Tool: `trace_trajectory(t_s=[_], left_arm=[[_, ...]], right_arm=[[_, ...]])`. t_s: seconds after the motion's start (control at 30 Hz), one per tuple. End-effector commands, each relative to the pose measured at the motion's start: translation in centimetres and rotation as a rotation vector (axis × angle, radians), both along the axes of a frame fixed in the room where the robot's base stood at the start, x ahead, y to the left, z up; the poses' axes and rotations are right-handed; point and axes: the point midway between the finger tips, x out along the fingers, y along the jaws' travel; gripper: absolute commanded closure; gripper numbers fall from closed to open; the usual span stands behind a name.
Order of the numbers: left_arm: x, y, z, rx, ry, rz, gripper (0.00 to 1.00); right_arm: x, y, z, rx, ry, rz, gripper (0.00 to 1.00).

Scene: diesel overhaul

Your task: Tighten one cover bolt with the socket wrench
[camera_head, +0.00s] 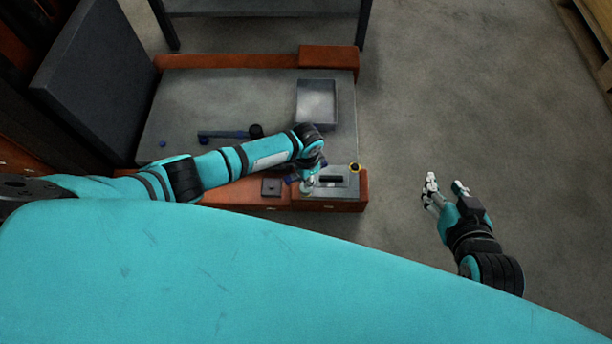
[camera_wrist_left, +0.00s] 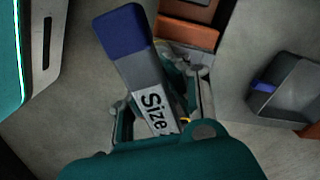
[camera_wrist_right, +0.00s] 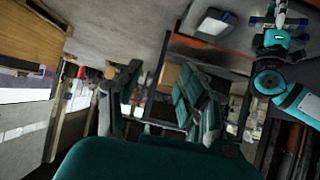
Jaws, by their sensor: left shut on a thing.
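My left gripper (camera_head: 318,184) is low over the bench's front right corner. It is shut on a grey, blue-ended tool labelled "Size" (camera_wrist_left: 146,75), which looks like the socket wrench. The tool slants between the fingers in the left wrist view; its far end is hidden by the gripper. A blue bit of it shows beside the gripper in the head view. A plate with a dark slot (camera_head: 332,180) lies under this hand. I cannot make out a cover bolt there. My right gripper (camera_head: 445,183) is open and empty over the floor, right of the bench; its parted fingers show in the right wrist view (camera_wrist_right: 157,95).
A grey tray (camera_head: 317,101) stands on the bench's right side. A blue bar with a dark round end (camera_head: 225,134) lies left of it. A black-and-yellow ring (camera_head: 354,168) and a dark square piece (camera_head: 271,187) are near the front edge. The floor on the right is clear.

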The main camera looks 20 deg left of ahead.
Motion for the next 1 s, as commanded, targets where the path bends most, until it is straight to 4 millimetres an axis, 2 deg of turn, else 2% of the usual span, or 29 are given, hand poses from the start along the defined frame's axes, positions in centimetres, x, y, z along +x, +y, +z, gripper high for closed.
trace_trajectory(t_s=[0.57, 0.83, 1.0], left_arm=[[0.0, 0.0, -0.8, 0.000, -0.001, -0.030, 1.00], [0.1, 0.0, -0.8, 0.001, -0.003, -0.466, 1.00], [0.1, 0.1, -0.9, 0.001, -0.002, -0.774, 1.00]], right_arm=[[1.9, 1.1, 2.3, 0.040, -0.149, 0.013, 0.60], [1.9, 1.0, 2.3, 0.039, -0.151, 0.012, 0.60], [2.6, 1.2, 3.5, 0.053, -0.228, 0.016, 0.60]])
